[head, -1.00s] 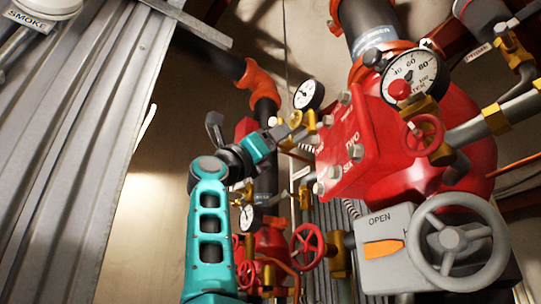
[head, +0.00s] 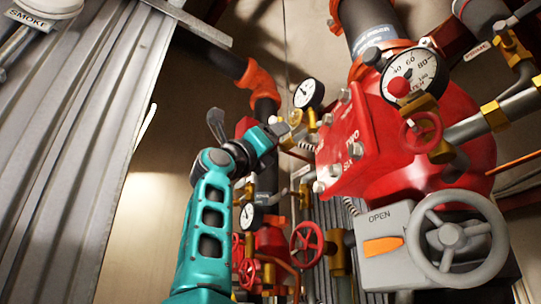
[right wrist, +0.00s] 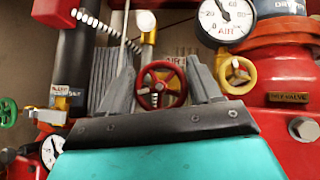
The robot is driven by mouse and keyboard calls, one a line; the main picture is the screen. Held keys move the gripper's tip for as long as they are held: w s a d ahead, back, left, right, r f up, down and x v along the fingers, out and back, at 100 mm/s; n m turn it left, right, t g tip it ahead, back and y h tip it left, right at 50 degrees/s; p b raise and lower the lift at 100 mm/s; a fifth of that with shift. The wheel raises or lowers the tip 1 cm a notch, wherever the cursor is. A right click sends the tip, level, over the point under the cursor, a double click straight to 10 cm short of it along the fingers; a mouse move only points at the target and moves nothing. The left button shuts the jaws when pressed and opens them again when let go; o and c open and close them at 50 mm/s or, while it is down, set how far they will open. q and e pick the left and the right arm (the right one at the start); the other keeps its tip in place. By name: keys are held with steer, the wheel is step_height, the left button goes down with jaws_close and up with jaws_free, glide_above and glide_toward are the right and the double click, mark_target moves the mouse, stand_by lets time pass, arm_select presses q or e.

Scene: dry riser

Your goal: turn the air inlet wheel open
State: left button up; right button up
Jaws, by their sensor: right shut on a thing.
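The air inlet wheel (right wrist: 162,86) is a small red spoked handwheel in the middle of the right wrist view. A sign reading AIR (right wrist: 176,60) shows partly behind it. My right gripper (right wrist: 160,64) is shut on the wheel, with one grey finger at each side of its rim. In the head view my right gripper (head: 279,131) is beside the small gauge, at the end of the teal arm. There the wheel is hidden behind the gripper. My left gripper is not in view.
A yellow wheel (right wrist: 236,74) and an AIR gauge (right wrist: 226,20) are close on the right. A green wheel (right wrist: 8,112) is at the far left. The red valve body (head: 390,140) and grey OPEN handwheel box (head: 385,245) fill the head view's right side.

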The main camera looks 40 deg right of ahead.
steer(key=o, duration=1)
steer(key=shift+c, duration=0.2)
steer(key=b+v, duration=0.4)
steer(key=v, duration=0.8)
steer(key=shift+a+f, duration=0.3)
steer(key=shift+s, duration=0.1)
